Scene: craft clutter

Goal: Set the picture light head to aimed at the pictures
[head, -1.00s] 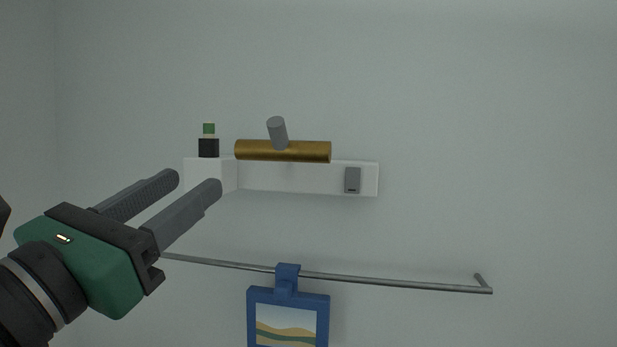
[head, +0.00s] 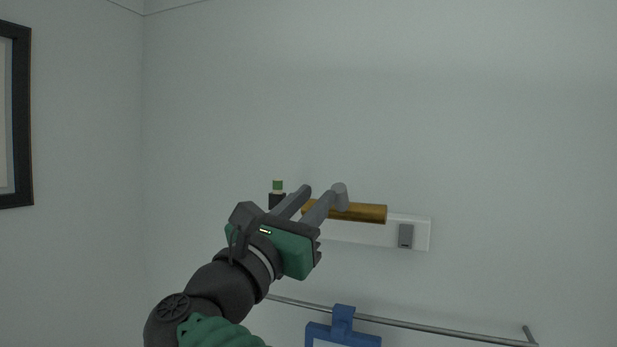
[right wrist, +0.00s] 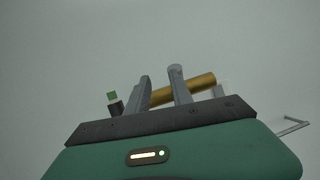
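The picture light head, a brass cylinder (head: 368,213), lies level in front of a white wall bar (head: 375,234). A grey stub (head: 341,194) sticks up from it. My right gripper (head: 316,194) is open, its two grey fingers reaching to the left end of the brass head; the right finger overlaps the stub in the picture. In the right wrist view, the brass head (right wrist: 198,84) shows behind and right of the fingers (right wrist: 160,74). Whether a finger touches it, I cannot tell. A blue clip-framed picture (head: 343,333) hangs below, mostly cut off. My left gripper is not in view.
A grey switch-like box (head: 405,235) sits at the bar's right end. A small black object with a green top (head: 277,195) stands left of the fingers. A metal rail (head: 440,327) runs below. A dark-framed picture (head: 22,120) hangs far left. The wall above is clear.

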